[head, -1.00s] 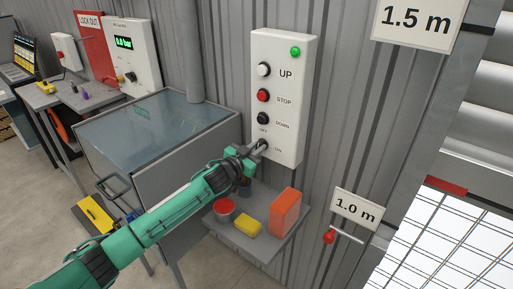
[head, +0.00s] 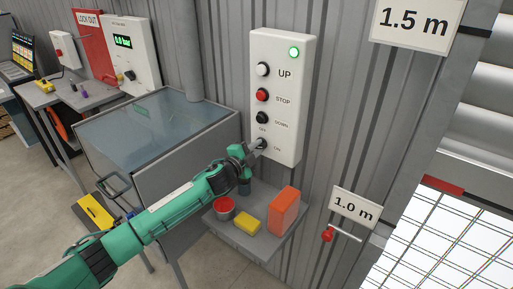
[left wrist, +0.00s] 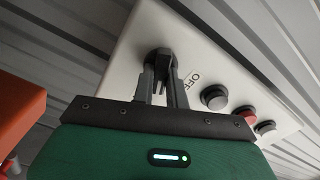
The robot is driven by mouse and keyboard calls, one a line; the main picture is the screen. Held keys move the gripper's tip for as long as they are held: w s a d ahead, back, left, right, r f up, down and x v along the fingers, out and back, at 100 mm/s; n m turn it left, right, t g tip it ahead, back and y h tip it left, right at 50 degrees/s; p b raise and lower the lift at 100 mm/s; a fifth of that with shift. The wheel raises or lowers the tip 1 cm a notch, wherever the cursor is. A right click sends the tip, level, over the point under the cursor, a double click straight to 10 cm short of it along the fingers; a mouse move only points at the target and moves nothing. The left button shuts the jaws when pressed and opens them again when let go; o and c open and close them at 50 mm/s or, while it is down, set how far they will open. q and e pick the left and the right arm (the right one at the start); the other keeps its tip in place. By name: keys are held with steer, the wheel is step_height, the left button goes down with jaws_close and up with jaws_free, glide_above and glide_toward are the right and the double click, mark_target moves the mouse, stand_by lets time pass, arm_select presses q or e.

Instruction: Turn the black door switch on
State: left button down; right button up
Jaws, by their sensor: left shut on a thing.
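The black door switch (head: 262,143) is the lowest control on the white control box (head: 290,148), between the small OFF and ON labels. My left gripper (head: 258,145) reaches it from the lower left and is shut on its knob. In the left wrist view the two fingers (left wrist: 164,88) close around the black knob (left wrist: 160,54), beside the OFF label. The fingers partly hide the knob, and its exact angle is hard to read. The green lamp (head: 294,52) at the top of the box is bright, with a pale ring. My right gripper is not in view.
Above the switch are a black DOWN button (head: 262,118), a red STOP button (head: 262,95) and a white UP button (head: 263,69). Below, a small shelf (head: 270,246) holds a red-topped tin (head: 224,206), a yellow block (head: 248,226) and an orange box (head: 285,208). A glass-topped cabinet (head: 160,125) stands left.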

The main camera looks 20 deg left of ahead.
arm_select(q)
steer(key=shift+f+m, duration=0.15)
steer(key=shift+m, duration=2.15)
steer(key=c, duration=1.4)
jaws_free()
steer(key=shift+s, duration=0.1)
steer(key=b+v, duration=0.3)
steer(key=v, duration=1)
steer(key=shift+s, duration=0.3)
